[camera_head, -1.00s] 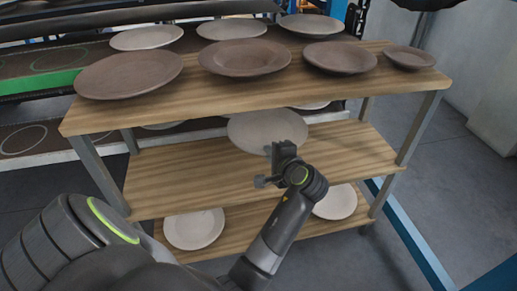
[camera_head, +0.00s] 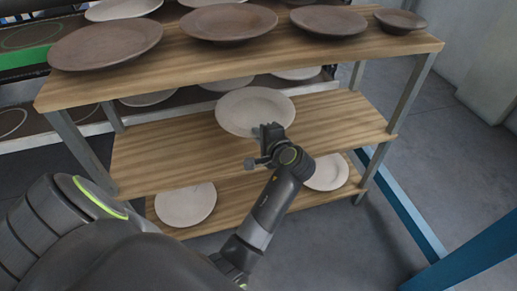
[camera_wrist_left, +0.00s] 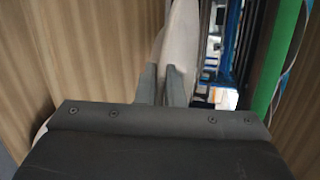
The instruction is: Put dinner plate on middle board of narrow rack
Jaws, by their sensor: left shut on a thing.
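The wooden rack with three boards stands in front of me in the head view. A pale dinner plate (camera_head: 252,108) is over the back part of its middle board (camera_head: 170,160). My left gripper (camera_head: 268,136) is shut on the plate's near rim. In the left wrist view the plate (camera_wrist_left: 183,32) shows nearly edge-on between the two fingers (camera_wrist_left: 160,85). I cannot tell whether the plate touches the board. My right gripper is not in view.
Several brown plates, one of them (camera_head: 228,22), stand on the top board (camera_head: 120,85). Two pale plates (camera_head: 186,204) (camera_head: 327,172) are on the bottom board (camera_head: 235,200). More pale plates stand behind. The middle board looks clear left and right of the held plate.

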